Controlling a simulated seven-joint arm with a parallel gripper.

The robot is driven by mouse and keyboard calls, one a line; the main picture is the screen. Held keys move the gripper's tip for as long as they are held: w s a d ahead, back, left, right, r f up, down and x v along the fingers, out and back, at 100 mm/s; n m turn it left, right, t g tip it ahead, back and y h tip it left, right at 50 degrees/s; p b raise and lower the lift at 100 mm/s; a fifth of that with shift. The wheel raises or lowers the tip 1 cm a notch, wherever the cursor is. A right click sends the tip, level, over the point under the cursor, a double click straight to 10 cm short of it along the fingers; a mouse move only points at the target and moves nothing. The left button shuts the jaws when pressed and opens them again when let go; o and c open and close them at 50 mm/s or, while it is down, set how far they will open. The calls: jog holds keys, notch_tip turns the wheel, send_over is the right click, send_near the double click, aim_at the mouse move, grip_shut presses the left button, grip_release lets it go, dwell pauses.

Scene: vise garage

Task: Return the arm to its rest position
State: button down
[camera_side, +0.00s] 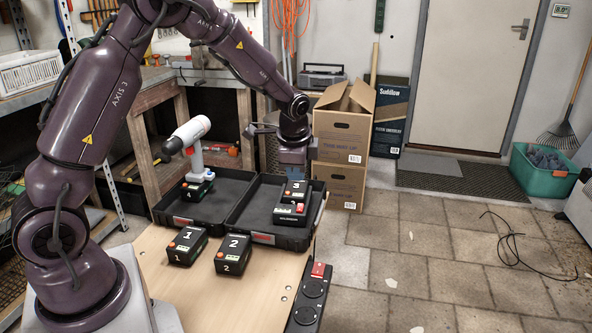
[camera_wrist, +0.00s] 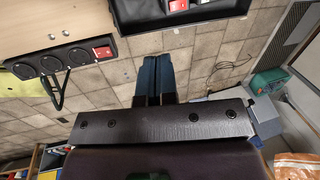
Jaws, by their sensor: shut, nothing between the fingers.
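My arm reaches over the workbench from the left in the side view. My gripper (camera_side: 297,172) points down above the right half of the open black case (camera_side: 250,218), near battery 3 (camera_side: 296,189); whether it touches the battery is unclear there. In the wrist view the two blue fingers of my gripper (camera_wrist: 161,70) are together with nothing between them, seen against the floor tiles. The case (camera_wrist: 150,22) shows at the top edge there, apart from the fingertips.
Battery 1 (camera_side: 187,245) and battery 2 (camera_side: 233,254) stand on the wooden table (camera_side: 215,295). A drill (camera_side: 191,146) stands upright in the case's left half. A power strip (camera_side: 309,299) lies along the table edge. Cardboard boxes (camera_side: 343,135) stand behind.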

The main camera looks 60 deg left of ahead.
jog(key=shift+r, duration=0.1)
dwell(0.3)
jog(key=s+d+r+n+t, duration=0.1)
jog(key=s+d+r+n, duration=0.1)
jog(key=s+d+r, duration=0.2)
jog(key=s+d+r+n+t+h, duration=0.1)
jog(key=s+d+r+n, duration=0.2)
jog(key=s, duration=0.8)
jog(key=s+d+r+n+t+h, duration=0.1)
jog(key=s+d+r+n, duration=0.1)
jog(key=s+d+r, duration=0.4)
jog(key=shift+s+d+r+n+t, duration=0.2)
jog(key=shift+s+r+n+t, duration=0.2)
jog(key=shift+s+r, duration=1.2)
jog(key=shift+w+r, duration=0.45)
jog(key=shift+w, duration=0.05)
